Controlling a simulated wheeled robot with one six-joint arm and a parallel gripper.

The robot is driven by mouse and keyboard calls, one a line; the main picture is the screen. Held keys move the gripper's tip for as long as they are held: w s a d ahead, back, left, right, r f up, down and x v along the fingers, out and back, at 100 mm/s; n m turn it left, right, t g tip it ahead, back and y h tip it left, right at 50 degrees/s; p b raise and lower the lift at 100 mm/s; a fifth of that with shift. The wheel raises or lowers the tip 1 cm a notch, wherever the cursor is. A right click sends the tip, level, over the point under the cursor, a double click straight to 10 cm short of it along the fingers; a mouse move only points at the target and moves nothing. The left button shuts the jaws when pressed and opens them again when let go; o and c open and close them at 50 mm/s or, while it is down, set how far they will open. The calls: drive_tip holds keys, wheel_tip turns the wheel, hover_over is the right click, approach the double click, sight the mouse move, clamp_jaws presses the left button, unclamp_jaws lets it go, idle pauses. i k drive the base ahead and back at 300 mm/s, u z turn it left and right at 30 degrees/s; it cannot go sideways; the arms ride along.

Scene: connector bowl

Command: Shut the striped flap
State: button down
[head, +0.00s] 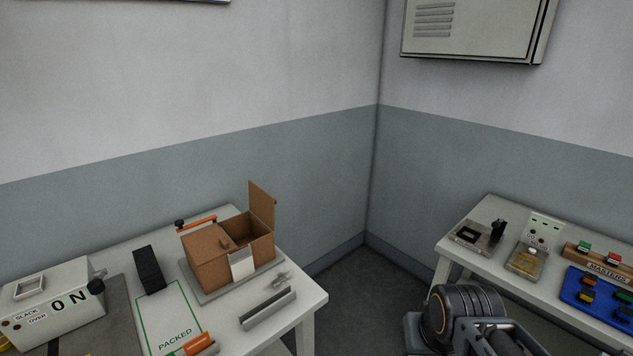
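A brown cardboard box (209,272) sits on a grey base plate (208,298) on the left table. One flap (262,206) stands upright at the box's right end, and that half of the box is open. Another flap (207,241) lies over the left half, with a small brown tab near its edge. A white label (242,263) is on the front side. I cannot make out stripes on either flap from here. Only part of my arm shows at the bottom right, well away from the box; my gripper is not in view.
An orange-handled tool (197,223) lies behind the box and a black block (149,270) stands left of it. A metal channel (268,308) lies in front. A control box (50,303) is far left. The right table (478,221) holds fixtures and a blue tray (577,305).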

sight(261, 204)
drive_tip(key=u, duration=0.15)
drive_tip(key=i, duration=0.9)
drive_tip(key=u, duration=0.5)
